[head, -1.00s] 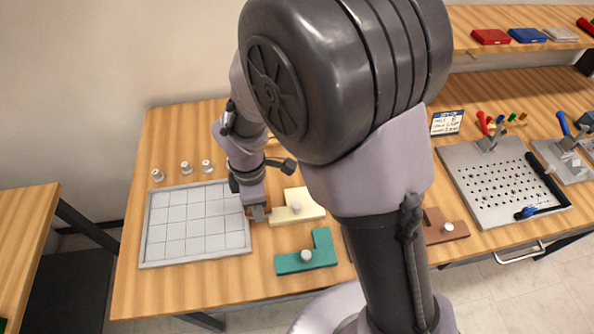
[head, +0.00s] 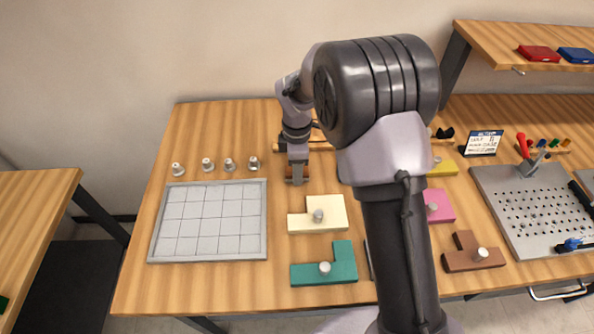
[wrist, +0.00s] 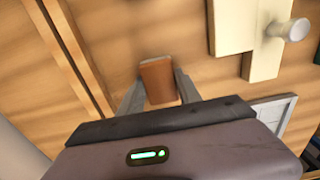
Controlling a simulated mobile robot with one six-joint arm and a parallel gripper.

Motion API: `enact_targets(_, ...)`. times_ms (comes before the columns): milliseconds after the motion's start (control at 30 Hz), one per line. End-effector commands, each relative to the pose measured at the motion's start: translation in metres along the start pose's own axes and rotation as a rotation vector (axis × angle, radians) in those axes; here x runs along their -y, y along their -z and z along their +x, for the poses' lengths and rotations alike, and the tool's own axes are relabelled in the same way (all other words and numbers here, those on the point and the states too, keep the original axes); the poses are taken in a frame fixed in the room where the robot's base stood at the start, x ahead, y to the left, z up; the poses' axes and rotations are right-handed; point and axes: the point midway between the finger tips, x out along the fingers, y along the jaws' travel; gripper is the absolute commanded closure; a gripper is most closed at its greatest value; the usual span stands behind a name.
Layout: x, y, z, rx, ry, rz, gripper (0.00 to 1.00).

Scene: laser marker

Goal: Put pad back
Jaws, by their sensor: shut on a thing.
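My gripper (head: 296,180) is over the back middle of the wooden table, right of the grey gridded tray and behind the cream piece. It is shut on a small brown block, probably the pad (wrist: 157,80), which shows between the two fingers in the wrist view. In the head view the pad (head: 296,172) is small and partly covered by the fingers. I cannot tell whether it touches the table. A wooden rail (head: 320,146) lies just behind my gripper; wooden strips also show at left in the wrist view (wrist: 62,45).
The gridded tray (head: 264,225) is at left, with several small white-topped knobs (head: 208,164) behind it. A cream piece (head: 335,212) and a green piece (head: 343,265) lie in front. Pink (head: 441,212), brown (head: 465,258) and yellow (head: 445,168) pieces are at right. My arm hides part of the table.

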Motion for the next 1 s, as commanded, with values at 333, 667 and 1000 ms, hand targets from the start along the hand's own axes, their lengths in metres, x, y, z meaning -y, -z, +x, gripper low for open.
enact_targets(333,0.000,0.000,0.002,0.000,0.000,0.000,0.38)
enact_targets(667,0.000,0.000,-0.009,0.000,-0.001,0.001,0.38)
enact_targets(1000,0.000,0.000,-0.101,0.000,-0.002,0.000,0.38)
